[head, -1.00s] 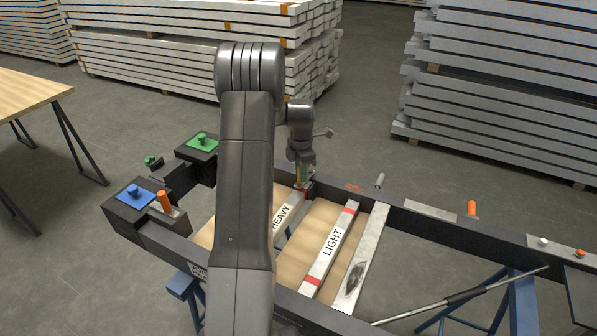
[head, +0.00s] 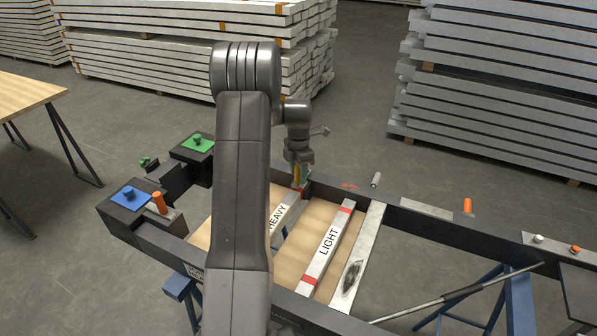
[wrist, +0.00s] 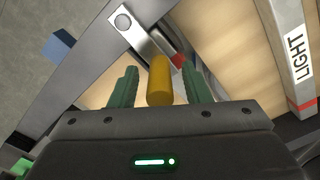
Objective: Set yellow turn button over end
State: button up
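The yellow turn button's upright peg (wrist: 160,80) stands between my gripper's two green fingers in the wrist view. My gripper (wrist: 161,86) is open around it, with a gap on each side. A pale metal plate (wrist: 142,36) with a round pivot head runs from the dark rail towards the peg, beside a red-banded bar end (wrist: 178,61). In the head view my gripper (head: 299,178) is low at the far end of the bar marked HEAVY (head: 282,212). A yellow strip shows there; the peg's foot is hidden.
The LIGHT bar (head: 326,250) lies parallel to the right in the dark frame (head: 415,222). A grey peg (head: 376,180) and an orange peg (head: 467,205) stand on the far rail. Blue (head: 129,194) and green (head: 198,141) knobbed blocks are at left.

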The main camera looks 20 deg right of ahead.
notch_tip(320, 180, up, 14)
dwell(0.6)
jog(key=shift+f, duration=0.1)
notch_tip(320, 180, down, 14)
jog(key=shift+a, duration=0.1)
dwell(0.5)
dwell(0.3)
